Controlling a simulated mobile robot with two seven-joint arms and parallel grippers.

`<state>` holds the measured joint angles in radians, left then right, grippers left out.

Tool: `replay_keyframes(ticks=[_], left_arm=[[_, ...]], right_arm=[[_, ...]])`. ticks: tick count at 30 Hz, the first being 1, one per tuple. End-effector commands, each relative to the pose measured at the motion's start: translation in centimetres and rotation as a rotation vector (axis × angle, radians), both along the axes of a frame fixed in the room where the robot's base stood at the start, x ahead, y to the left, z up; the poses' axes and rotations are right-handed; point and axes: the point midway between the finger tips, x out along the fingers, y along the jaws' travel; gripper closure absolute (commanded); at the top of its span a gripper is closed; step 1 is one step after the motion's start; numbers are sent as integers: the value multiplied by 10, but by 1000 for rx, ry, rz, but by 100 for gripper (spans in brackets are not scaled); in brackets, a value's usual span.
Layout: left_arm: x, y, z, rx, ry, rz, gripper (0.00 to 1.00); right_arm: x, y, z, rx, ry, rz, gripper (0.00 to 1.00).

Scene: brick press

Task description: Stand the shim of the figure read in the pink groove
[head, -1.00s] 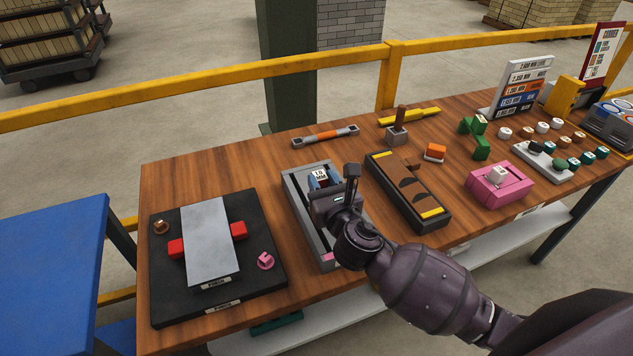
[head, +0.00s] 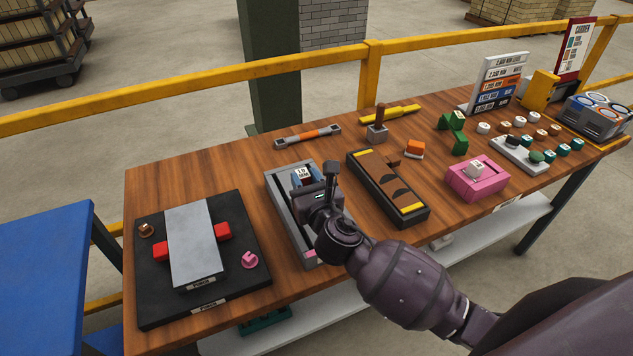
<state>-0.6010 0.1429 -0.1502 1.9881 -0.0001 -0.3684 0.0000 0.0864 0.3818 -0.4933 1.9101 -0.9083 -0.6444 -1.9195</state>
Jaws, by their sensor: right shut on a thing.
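My right gripper (head: 316,190) is over the grey trough-shaped gauge (head: 278,208), shut at the blue block (head: 298,182) inside it; its fingers hide the grasp. A white label (head: 302,172) on the block carries a small figure that looks like 1.0 MM, hard to read for sure. The pink block (head: 487,191) sits at the right of the bench, apart from the gripper, with a pale labelled piece (head: 474,171) in its top. My left gripper is out of view.
A black plate (head: 160,300) with a grey slab (head: 190,240) lies left. A brown box with yellow ends (head: 372,180) is just right of the gauge. Green pieces (head: 459,141), an orange piece (head: 414,148) and a sign board (head: 499,82) stand behind. A yellow rail (head: 200,99) runs behind the bench.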

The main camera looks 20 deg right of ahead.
Motion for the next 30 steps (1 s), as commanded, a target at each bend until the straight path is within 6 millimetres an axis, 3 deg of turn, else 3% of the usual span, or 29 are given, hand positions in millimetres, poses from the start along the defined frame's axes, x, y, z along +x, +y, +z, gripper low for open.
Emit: replay_keyframes(ticks=[3,10,30], left_arm=[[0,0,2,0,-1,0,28],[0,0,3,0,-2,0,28],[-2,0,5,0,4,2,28]], right_arm=[[16,7,-11,2,2,9,96],[27,13,-29,1,8,37,96],[28,13,-32,0,9,41,96]])
